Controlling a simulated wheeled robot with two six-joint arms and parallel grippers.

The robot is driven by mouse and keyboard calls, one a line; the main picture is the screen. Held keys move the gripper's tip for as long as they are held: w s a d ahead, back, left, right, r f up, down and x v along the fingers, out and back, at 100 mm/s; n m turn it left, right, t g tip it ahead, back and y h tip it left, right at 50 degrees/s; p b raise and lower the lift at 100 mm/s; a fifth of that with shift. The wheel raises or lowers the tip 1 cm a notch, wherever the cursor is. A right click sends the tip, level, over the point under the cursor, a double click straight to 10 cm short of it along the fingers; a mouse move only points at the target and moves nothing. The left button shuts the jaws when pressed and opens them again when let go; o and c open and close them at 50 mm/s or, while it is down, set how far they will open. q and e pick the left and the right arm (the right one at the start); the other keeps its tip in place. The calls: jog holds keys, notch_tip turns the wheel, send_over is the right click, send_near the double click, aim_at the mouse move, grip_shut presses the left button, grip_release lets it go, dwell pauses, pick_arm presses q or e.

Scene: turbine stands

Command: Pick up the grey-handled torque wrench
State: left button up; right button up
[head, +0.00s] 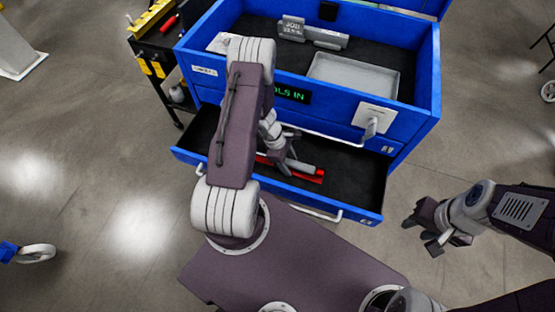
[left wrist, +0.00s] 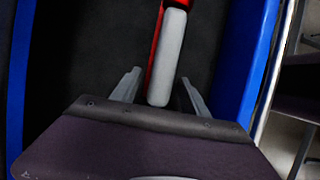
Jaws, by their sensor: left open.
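The torque wrench's grey handle (head: 302,167) lies in the open drawer in the head view, with red beside it and at its right end. In the left wrist view the grey handle (left wrist: 167,60) points toward my left gripper (left wrist: 160,76). The handle's near end shows between the two spread fingers, with a gap on each side. My left gripper (head: 284,158) is open, low over the drawer; my arm hides part of the wrench. Whether the red strip is part of the wrench, I cannot tell. My right gripper (head: 425,234) looks open and empty, outside the drawer at the right.
The drawer (head: 352,190) belongs to a blue cabinet (head: 415,125) and has a front rim and handle. A black cart (head: 150,50) with yellow items stands behind left. The drawer's right part is bare.

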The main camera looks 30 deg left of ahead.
pick_arm(q)
jog(key=shift+w+f, duration=0.1)
jog(key=shift+f, duration=0.05)
grip_shut()
dwell(1.3)
